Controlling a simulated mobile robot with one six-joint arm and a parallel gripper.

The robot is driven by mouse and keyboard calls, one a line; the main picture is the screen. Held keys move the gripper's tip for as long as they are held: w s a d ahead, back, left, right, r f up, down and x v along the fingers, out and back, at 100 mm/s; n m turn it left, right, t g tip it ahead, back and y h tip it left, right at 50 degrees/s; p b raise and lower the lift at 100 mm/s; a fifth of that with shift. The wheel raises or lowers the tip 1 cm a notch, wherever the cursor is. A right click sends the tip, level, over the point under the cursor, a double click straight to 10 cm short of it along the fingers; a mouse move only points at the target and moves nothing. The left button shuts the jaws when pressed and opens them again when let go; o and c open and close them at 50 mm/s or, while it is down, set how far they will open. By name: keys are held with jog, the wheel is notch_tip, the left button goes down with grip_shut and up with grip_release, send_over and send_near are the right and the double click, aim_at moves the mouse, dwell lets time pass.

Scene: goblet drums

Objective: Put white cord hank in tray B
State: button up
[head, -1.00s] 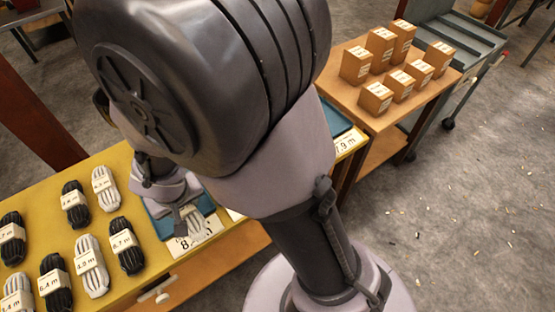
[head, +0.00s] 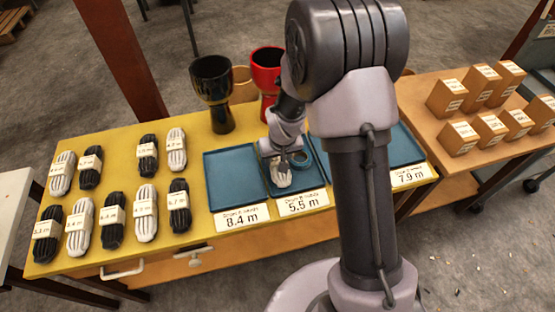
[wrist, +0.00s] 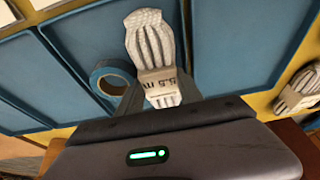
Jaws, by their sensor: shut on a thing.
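The white cord hank (wrist: 150,45) has a paper band that appears to read 5.5 m. My gripper (wrist: 158,92) is shut on it. In the head view my gripper (head: 272,152) and the hank (head: 280,178) are over the blue middle tray (head: 312,182), whose card (head: 304,202) reads 5.5 m and seems to name drum B. I cannot tell whether the hank touches the tray floor. A blue-green tape roll (head: 300,158) lies in the same tray, close beside the hank; it also shows in the wrist view (wrist: 110,78).
An empty blue tray (head: 232,180) is on the left, and another (head: 403,150) on the right is partly behind my arm. Several black and white hanks (head: 145,212) lie on the yellow table (head: 190,250). Black (head: 213,85) and red (head: 266,68) goblet drums stand behind the trays.

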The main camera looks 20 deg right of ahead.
jog(key=shift+f, duration=0.1)
jog(key=o, duration=1.4)
jog(key=s+r+m+p, duration=0.1)
jog(key=s+r+p, duration=0.15)
jog(key=r, duration=0.75)
jog(key=s+r+p, duration=0.2)
jog(key=s+r, duration=0.2)
jog(key=r, duration=0.7)
jog(key=s+a+r+m, duration=0.1)
jog(key=s+r, duration=0.3)
jog(key=s, duration=0.2)
jog(key=s+a+r+m+t+y, duration=0.1)
jog(key=s+r, duration=0.3)
jog(key=s, duration=0.2)
jog(key=s+a+r+m+t+y, duration=0.1)
jog(key=s+a+r, duration=0.1)
jog(key=s, duration=0.4)
jog(key=shift+s+r, duration=0.2)
jog(key=shift+r, duration=0.7)
